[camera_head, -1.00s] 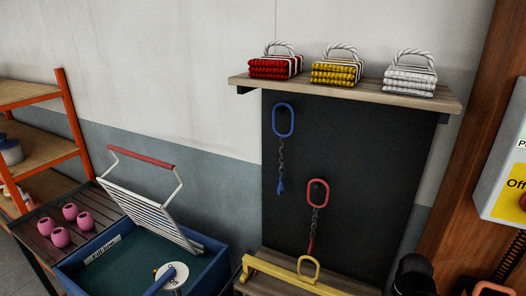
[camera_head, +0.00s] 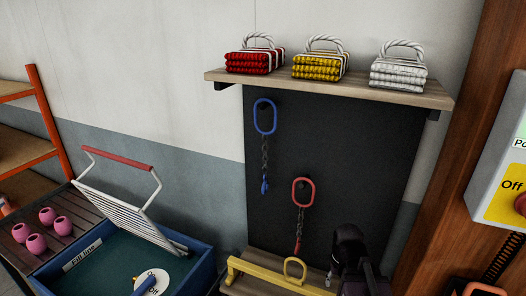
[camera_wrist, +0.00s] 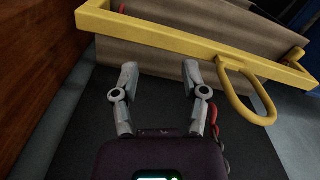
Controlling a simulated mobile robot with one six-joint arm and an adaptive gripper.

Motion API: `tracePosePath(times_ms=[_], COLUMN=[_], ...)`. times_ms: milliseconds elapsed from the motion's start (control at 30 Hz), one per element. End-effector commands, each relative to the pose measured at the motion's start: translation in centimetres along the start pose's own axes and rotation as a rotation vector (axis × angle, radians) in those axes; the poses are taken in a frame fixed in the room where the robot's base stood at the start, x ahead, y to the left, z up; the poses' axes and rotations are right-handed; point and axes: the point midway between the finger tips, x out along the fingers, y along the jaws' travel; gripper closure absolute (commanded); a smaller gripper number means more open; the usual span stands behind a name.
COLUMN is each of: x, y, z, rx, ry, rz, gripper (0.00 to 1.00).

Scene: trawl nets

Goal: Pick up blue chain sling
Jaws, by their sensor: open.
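The blue chain sling (camera_head: 265,118) hangs on the dark board (camera_head: 340,150), its oval blue ring at the top and a short grey chain ending in a blue hook below. It does not show in the wrist view. My gripper (camera_wrist: 160,70) is open with nothing between its fingers, near the dark board and close to the yellow beam. In the head view my dark arm is at the lower right, right of and below the blue sling and apart from it.
A red chain sling (camera_head: 303,192) hangs lower right of the blue one; part of it shows beside my right finger in the wrist view (camera_wrist: 213,118). A yellow beam with a ring (camera_head: 258,275) lies below. A shelf (camera_head: 330,88) with folded nets is above. A blue tub (camera_head: 200,255) stands left.

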Motion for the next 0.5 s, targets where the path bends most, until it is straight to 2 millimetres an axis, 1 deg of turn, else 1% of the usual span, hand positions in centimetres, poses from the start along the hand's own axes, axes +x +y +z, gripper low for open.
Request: tracePosePath(times_ms=[167, 200, 233, 367, 500], x=[0.00, 0.00, -0.01, -0.22, -0.98], y=[0.01, 0.01, 0.01, -0.11, -0.51], z=[0.02, 0.01, 0.01, -0.16, -0.85], rx=[0.000, 0.000, 0.000, 0.004, 0.025], ry=[0.000, 0.000, 0.000, 0.003, 0.015], rz=[0.000, 0.000, 0.000, 0.008, 0.041], gripper=[0.43, 0.40, 0.35, 0.35, 0.35])
